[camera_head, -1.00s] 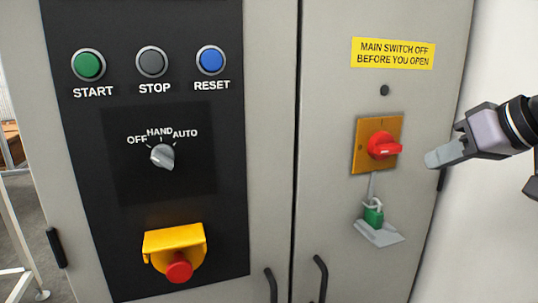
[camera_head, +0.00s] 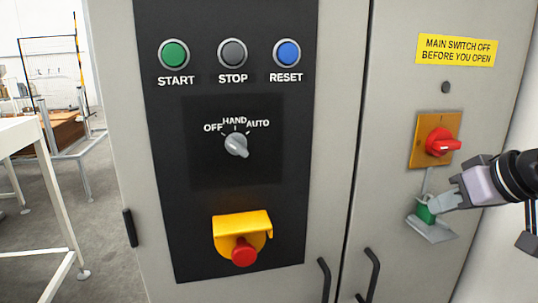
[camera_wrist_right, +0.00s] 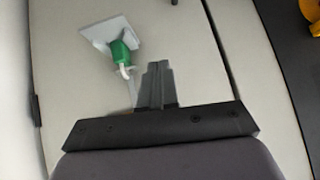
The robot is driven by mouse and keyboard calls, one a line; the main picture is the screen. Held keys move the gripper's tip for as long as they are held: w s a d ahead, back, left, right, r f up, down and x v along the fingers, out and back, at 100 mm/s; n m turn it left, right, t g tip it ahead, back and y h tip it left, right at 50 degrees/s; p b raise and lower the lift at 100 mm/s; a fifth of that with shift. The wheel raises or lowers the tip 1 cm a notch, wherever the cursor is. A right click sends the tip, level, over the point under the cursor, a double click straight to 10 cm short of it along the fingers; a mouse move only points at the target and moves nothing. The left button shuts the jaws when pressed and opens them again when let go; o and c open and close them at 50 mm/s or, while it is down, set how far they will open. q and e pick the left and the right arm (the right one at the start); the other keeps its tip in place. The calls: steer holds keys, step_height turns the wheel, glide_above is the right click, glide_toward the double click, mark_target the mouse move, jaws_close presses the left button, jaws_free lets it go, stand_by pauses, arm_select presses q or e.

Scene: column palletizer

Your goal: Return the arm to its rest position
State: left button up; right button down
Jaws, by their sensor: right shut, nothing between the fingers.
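My right gripper (camera_head: 438,203) comes in from the right in the head view, in front of the right cabinet door. Its fingers are shut with nothing between them. In the picture they overlap the green padlock (camera_head: 424,214), which hangs with a grey tag below the red main switch (camera_head: 443,142). In the right wrist view the shut fingers (camera_wrist_right: 157,82) point at the door, and the padlock (camera_wrist_right: 121,52) shows beside them, apart in the picture. My left gripper is not in view.
The grey control cabinet has a black panel (camera_head: 273,190) with START, STOP and RESET buttons, a selector knob (camera_head: 236,145) and a red emergency stop (camera_head: 244,252). Two black door handles (camera_head: 370,272) stick out low down. Left of the cabinet are open floor (camera_head: 100,220) and a white frame (camera_head: 45,180).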

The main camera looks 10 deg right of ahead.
steer(key=s+a+f+n+g, duration=0.1)
steer(key=s+a+f, duration=0.15)
steer(key=f, duration=0.55)
steer(key=s+a+f+g, duration=0.1)
steer(key=s+a+f, duration=0.15)
steer(key=f, duration=0.45)
steer(key=s+a+f+n+g, duration=0.15)
steer(key=a+f, duration=0.25)
steer(key=f, duration=0.4)
steer(key=s+a+f+m+g+h, duration=0.1)
steer(key=s+a+f, duration=0.1)
steer(key=s+f, duration=0.45)
steer(key=s+a+f+g+h, duration=0.15)
steer(key=s+f, duration=0.25)
steer(key=s, duration=0.6)
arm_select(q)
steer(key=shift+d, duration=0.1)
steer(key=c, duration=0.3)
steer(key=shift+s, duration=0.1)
arm_select(e)
steer(key=w+a+f+t+y, duration=0.2)
steer(key=w+a+f+t, duration=0.2)
steer(key=w+f+t, duration=0.2)
step_height(320, 180, down, 3)
steer(key=shift+w+r+t+y, duration=0.2)
steer(key=shift+w+t+y, duration=0.2)
steer(key=shift+t, duration=0.5)
